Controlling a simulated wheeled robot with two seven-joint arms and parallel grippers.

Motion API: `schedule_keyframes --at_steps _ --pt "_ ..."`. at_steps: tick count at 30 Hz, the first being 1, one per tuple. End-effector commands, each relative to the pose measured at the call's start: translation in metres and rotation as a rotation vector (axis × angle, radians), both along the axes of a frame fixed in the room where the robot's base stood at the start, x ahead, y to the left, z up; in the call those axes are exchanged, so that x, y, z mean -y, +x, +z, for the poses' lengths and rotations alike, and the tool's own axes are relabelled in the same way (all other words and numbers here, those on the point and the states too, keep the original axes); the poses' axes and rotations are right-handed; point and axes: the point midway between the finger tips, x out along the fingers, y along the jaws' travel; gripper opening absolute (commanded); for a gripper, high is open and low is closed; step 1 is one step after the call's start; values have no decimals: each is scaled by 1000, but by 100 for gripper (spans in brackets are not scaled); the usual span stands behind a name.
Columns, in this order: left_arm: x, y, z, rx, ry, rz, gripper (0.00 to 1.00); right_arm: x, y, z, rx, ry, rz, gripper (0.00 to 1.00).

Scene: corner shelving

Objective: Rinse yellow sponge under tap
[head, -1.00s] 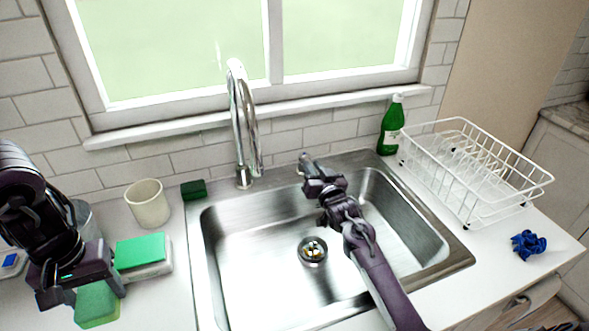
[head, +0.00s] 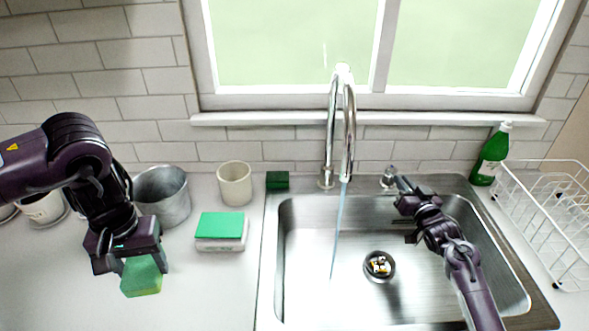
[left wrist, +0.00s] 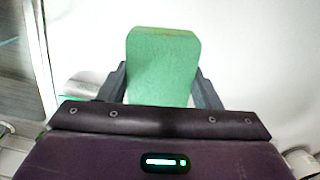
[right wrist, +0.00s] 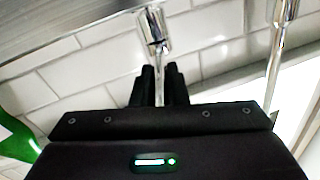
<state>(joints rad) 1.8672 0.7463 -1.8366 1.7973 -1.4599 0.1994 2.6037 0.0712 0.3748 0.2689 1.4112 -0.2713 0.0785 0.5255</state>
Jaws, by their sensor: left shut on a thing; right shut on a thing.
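A green sponge (head: 142,281) with a yellowish edge is held in my left gripper (head: 139,264), over the counter left of the sink. It also fills the middle of the left wrist view (left wrist: 161,66), pinched between both fingers. The curved chrome tap (head: 347,120) stands behind the sink (head: 330,250), and a thin stream of water (head: 338,228) runs from it into the basin. My right gripper (head: 401,187) is shut on the tap handle (head: 388,180), right of the spout. In the right wrist view, the handle's thin lever (right wrist: 159,92) lies between the fingers.
A green-and-white sponge block (head: 221,230), a metal pot (head: 168,200), a cream cup (head: 235,184) and a dark green block (head: 277,180) stand left of the sink. A green bottle (head: 491,157) and white dish rack (head: 540,215) are at the right. The basin is mostly clear.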

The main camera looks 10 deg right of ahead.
Motion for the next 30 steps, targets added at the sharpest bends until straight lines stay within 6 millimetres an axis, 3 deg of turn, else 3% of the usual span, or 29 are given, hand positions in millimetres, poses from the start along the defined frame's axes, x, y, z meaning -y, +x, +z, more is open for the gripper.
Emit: schedule_keyframes --at_steps 5,6,11,22,30 --pt "0 0 0 0 0 0 33 0 0 -1 -3 2 0 0" --pt "0 0 0 0 0 0 33 -1 0 -1 -3 2 0 16" --pt "0 0 0 0 0 0 33 -1 0 -1 -2 1 -1 35" --pt "0 0 -2 0 0 0 33 -1 -5 -2 -1 1 -2 35" --pt "0 0 -12 0 0 0 33 -2 -51 -4 -4 0 -1 35"
